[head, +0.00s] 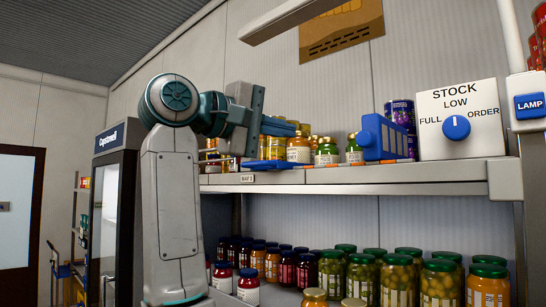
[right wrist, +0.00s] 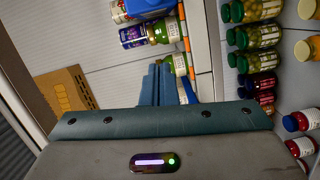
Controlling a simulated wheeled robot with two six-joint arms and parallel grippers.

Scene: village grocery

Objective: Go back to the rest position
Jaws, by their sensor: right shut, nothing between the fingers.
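My right arm rises at the left of the head view, and my right gripper (head: 300,128) points right, in front of the jars on the upper shelf. Its blue-teal fingers are together with nothing between them. In the right wrist view the shut fingers (right wrist: 157,84) stand up from the gripper body, with shelf jars behind them. My left gripper is in neither view.
The upper shelf (head: 330,177) holds jars, a blue object (head: 380,138) and a white STOCK panel (head: 462,118) with a blue knob. Several jars (head: 397,280) fill the lower shelf. A tall dark-framed cabinet (head: 120,200) stands left behind my arm.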

